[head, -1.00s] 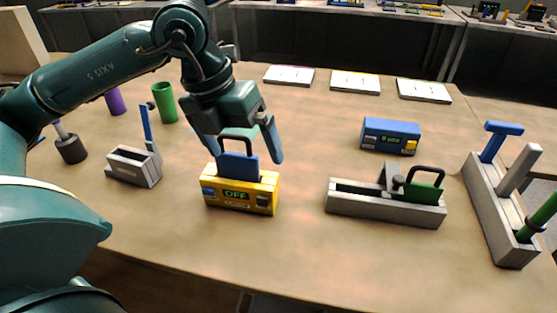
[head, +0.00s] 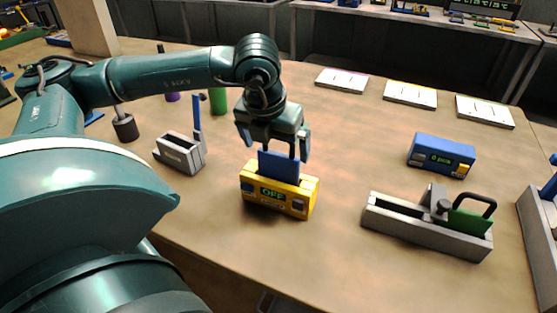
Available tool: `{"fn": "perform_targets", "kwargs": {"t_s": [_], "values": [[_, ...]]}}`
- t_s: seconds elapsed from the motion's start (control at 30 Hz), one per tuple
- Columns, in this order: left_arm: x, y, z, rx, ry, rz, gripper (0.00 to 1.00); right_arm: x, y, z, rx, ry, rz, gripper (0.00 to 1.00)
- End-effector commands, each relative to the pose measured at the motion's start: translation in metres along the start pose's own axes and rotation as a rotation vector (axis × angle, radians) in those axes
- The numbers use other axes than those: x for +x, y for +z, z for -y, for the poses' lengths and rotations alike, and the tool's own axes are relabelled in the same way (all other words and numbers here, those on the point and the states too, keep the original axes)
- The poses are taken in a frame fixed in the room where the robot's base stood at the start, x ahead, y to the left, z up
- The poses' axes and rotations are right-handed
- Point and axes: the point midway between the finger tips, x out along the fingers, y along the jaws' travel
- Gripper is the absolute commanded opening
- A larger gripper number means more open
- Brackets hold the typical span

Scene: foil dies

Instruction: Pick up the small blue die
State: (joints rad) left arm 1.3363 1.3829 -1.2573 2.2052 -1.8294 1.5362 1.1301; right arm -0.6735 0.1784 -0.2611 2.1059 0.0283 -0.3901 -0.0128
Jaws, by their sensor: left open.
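A small blue die (head: 279,166) stands upright in the slot of a yellow device (head: 250,184) whose display reads OFF. My left gripper (head: 276,145) is open and points down just above the blue die, with one finger to each side of its upper part. A dark handle shows partly between the fingers; I cannot tell whether they touch it. My right gripper is not in view.
A grey trough (head: 415,228) with a green die (head: 467,223) stands at the right. A blue counter box (head: 441,155) is behind it. A small grey holder (head: 179,153) stands left of the yellow device. White cards (head: 410,94) lie at the back.

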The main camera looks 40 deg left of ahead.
Motion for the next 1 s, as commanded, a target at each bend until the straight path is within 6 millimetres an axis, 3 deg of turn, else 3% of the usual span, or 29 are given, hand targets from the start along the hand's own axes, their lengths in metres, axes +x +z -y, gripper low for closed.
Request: {"fn": "perform_targets", "kwargs": {"t_s": [0.23,0.5,1.0], "values": [[0.032,0.001,0.001,0.000,0.000,-0.002,1.00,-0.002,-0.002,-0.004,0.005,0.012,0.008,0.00],[0.036,0.001,0.001,0.000,-0.001,0.000,1.00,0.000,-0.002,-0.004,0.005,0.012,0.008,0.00],[0.035,0.001,0.001,0.000,-0.001,-0.001,0.60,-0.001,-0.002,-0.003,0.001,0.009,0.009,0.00]]}}
